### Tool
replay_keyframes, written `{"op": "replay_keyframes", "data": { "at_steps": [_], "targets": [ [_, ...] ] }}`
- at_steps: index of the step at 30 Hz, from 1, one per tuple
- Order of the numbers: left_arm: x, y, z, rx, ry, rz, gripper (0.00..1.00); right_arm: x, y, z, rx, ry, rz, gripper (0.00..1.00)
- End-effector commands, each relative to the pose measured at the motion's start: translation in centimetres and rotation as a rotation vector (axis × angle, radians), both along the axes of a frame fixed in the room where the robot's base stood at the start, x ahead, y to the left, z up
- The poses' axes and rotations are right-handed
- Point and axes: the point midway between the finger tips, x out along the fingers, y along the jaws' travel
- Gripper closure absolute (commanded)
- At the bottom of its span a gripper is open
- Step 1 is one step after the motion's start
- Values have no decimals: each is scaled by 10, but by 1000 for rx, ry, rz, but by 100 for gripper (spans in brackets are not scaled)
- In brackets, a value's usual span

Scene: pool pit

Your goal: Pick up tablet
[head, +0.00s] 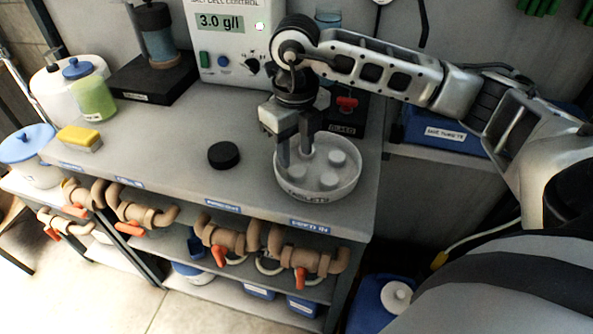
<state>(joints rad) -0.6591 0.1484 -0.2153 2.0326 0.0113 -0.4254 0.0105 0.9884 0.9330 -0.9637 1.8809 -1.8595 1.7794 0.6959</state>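A round white dish (351,188) marked "TABLETS" stands near the right end of the grey bench. Several white tablets lie in it: one at the back right (337,158), one at the front right (328,180) and one at the front left (300,178). My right gripper (296,156) points down over the left back part of the dish. Its two fingers are apart, and I see no tablet held between them. The fingers partly hide the back left of the dish. My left gripper is not in view.
A black puck-like lid (224,155) lies left of the dish. A control box (225,45) reading 3.0 g/l stands behind. A yellow sponge (80,138) and a green-filled jar (93,95) stand at left. The middle left of the bench is clear. Pipes with orange valves (220,256) run below its front edge.

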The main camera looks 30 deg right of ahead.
Motion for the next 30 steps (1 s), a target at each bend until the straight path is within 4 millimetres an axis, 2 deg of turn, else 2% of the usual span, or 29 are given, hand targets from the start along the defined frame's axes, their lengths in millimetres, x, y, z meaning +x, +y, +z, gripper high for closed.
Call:
{"op": "replay_keyframes", "data": {
  "at_steps": [3,9,17,20,30],
  "targets": [
    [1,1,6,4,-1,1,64,-2,-2,-17,-2,7,0,62],
    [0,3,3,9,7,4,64,-1,-1,-42,1,3,0,62],
    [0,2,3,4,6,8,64,-1,-1,-45,0,1,1,62],
    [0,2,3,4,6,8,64,-1,-1,-45,0,1,1,90],
    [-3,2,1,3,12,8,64,-1,-1,-43,1,0,1,90]
  ]
}}
